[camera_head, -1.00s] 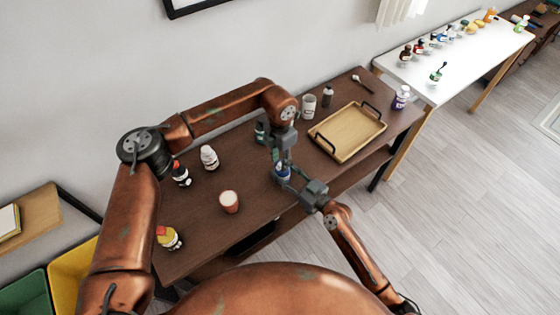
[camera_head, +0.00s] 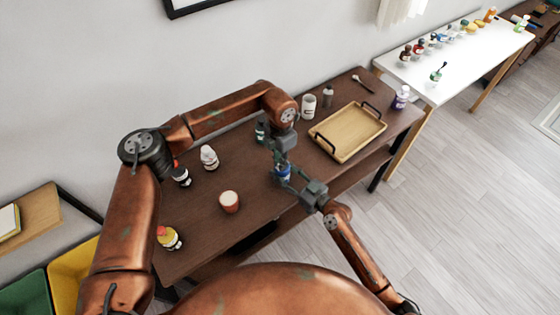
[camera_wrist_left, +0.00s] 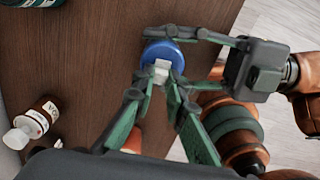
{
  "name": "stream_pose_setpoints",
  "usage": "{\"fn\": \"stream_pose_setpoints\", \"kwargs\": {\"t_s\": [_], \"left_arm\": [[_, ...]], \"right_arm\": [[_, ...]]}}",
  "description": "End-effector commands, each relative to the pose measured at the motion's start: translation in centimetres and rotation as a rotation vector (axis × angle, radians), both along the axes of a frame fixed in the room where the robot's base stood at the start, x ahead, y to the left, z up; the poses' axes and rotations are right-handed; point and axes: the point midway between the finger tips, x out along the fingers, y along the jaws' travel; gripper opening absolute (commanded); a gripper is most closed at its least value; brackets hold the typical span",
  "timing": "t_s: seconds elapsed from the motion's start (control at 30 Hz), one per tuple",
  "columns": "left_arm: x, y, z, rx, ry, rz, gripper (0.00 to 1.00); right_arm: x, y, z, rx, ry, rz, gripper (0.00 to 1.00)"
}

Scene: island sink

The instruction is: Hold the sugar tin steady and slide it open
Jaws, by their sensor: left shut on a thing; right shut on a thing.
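The sugar tin (camera_head: 284,175) stands on the dark brown table near its front edge, between my two grippers. In the left wrist view its round blue top (camera_wrist_left: 160,48) shows, with a small white piece (camera_wrist_left: 161,68) at its near side. My left gripper (camera_head: 279,163) comes down from above; its fingertips (camera_wrist_left: 162,78) are shut at that white piece. My right gripper (camera_head: 286,180) reaches in from the front right and is shut on the tin's side. In the left wrist view a right finger (camera_wrist_left: 190,36) lies along the rim. The tin's lower body is mostly hidden.
A wooden tray (camera_head: 316,135) with black handles lies right of the tin. A white cup (camera_head: 308,106) and grey shaker (camera_head: 327,97) stand behind. A reddish cup (camera_head: 229,202), a white bottle (camera_head: 209,157) and a yellow-topped bottle (camera_head: 169,238) stand left. The table between is clear.

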Motion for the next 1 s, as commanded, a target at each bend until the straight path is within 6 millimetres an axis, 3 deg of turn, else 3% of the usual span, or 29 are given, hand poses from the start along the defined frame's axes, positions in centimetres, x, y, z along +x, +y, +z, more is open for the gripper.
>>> {"fn": "stream_pose_setpoints", "kwargs": {"t_s": [0.37, 0.6, 0.83, 0.87, 1.0], "left_arm": [[0.2, 0.0, 0.1, 0.0, -0.002, 0.002, 0.0], [1.2, -1.3, 0.1, 0.0, -0.004, 0.001, 0.0], [1.2, -1.3, 0.1, 0.0, -0.003, 0.001, 0.0], [1.2, -1.3, 0.1, 0.0, -0.003, 0.001, 0.12], [1.2, -1.3, 0.1, 0.0, -0.002, 0.001, 0.22]], "right_arm": [[0.0, 0.0, -0.1, -0.001, 0.001, 0.0, 0.13], [0.0, 0.0, -0.1, -0.001, 0.001, 0.0, 0.13], [0.0, 0.0, -0.1, -0.001, 0.002, 0.0, 0.13], [0.0, 0.0, -0.1, -0.001, 0.002, 0.0, 0.13], [0.0, 0.0, -0.1, -0.001, 0.002, 0.0, 0.13]]}}
